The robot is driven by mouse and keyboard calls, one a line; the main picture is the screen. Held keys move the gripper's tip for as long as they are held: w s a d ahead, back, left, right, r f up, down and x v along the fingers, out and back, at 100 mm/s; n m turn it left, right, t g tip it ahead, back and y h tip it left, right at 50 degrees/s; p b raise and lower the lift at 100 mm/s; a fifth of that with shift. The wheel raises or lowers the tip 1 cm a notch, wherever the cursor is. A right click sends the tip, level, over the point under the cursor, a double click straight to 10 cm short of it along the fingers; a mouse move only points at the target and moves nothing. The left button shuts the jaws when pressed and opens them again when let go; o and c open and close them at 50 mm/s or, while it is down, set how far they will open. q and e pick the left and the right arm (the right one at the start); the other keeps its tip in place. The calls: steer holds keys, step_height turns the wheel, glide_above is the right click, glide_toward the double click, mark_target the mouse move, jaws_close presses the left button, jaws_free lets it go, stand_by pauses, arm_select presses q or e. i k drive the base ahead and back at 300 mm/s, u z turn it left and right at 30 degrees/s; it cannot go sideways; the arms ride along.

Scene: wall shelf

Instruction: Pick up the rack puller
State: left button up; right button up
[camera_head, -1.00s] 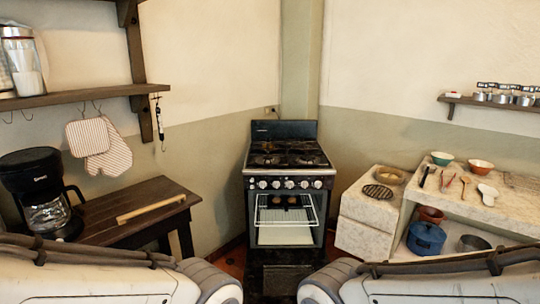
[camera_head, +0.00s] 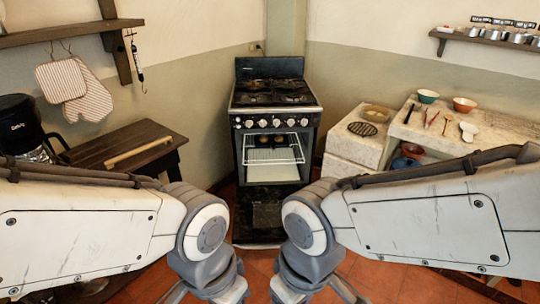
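A long, flat wooden stick (camera_head: 138,152), which looks like the rack puller, lies at a slant on the dark wooden table (camera_head: 110,146) at left. The black stove (camera_head: 272,105) stands in the middle with its oven open, showing a wire rack (camera_head: 272,150) with small dark items on it. My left gripper (camera_head: 208,296) and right gripper (camera_head: 312,296) point down at the bottom edge, in front of the stove. Both are cut off by the frame, so their fingertips are hidden. Neither is near the stick.
A black coffee maker (camera_head: 24,128) stands at the table's left end. Striped oven mitts (camera_head: 88,90) hang above the table. A stone counter (camera_head: 440,128) with bowls and utensils is at right. Red tiled floor (camera_head: 262,265) shows between my arms.

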mark_target(109, 164)
steer(key=u, duration=0.65)
steer(key=i, duration=1.7)
steer(key=z, duration=0.65)
